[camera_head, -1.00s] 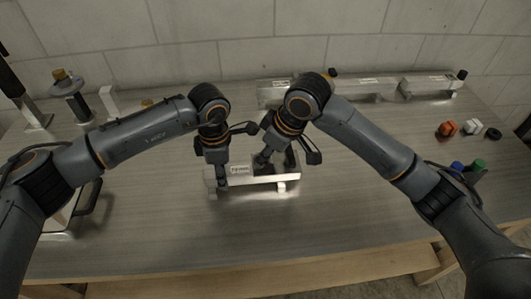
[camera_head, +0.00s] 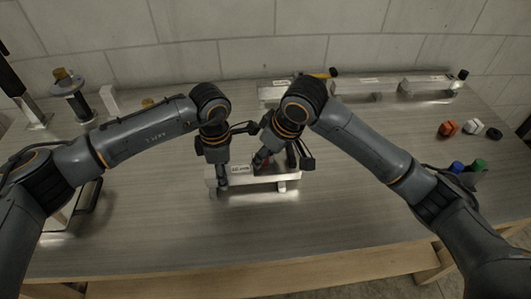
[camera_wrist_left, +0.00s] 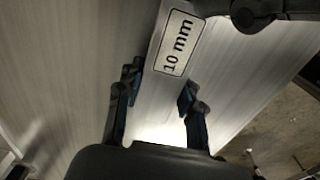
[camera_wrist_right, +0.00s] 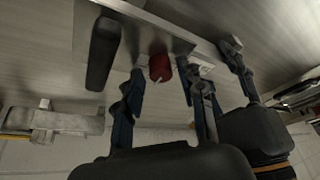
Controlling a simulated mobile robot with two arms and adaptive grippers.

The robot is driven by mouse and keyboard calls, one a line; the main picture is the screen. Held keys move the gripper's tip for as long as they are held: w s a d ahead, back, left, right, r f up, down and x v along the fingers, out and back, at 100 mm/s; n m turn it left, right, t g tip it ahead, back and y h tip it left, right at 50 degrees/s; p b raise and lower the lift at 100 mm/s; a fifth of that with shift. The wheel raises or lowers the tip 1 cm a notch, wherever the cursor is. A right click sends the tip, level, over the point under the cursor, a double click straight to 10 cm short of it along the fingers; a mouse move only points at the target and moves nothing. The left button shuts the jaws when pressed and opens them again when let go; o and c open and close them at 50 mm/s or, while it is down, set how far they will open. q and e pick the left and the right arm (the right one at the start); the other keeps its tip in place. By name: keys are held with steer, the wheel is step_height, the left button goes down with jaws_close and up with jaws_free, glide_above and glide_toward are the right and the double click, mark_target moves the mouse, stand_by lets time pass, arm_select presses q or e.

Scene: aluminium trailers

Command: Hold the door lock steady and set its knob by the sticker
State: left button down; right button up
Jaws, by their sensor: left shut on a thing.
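The door lock is a bright aluminium block (camera_head: 284,186) lying on the workbench, with a dark lever near its right end. Its white sticker (camera_wrist_left: 175,42) reads "10 mm" in the left wrist view. My left gripper (camera_head: 222,186) is shut on the block's left part, one finger on each side (camera_wrist_left: 159,87). A red knob (camera_wrist_right: 160,68) sits on the block in the right wrist view. My right gripper (camera_wrist_right: 161,80) has its fingers on either side of the knob, with a small gap showing. In the head view my right gripper (camera_head: 259,164) hides most of the knob.
More aluminium blocks (camera_head: 374,84) stand along the back wall. A spool-like stand (camera_head: 72,90) is at the far left. The front middle of the bench is clear.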

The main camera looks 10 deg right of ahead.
steer(key=shift+r, duration=0.1)
steer(key=v, duration=1.2)
steer(key=shift+w, duration=0.1)
arm_select(q)
steer(key=c, duration=0.8)
jaws_free()
steer(key=shift+o, duration=0.2)
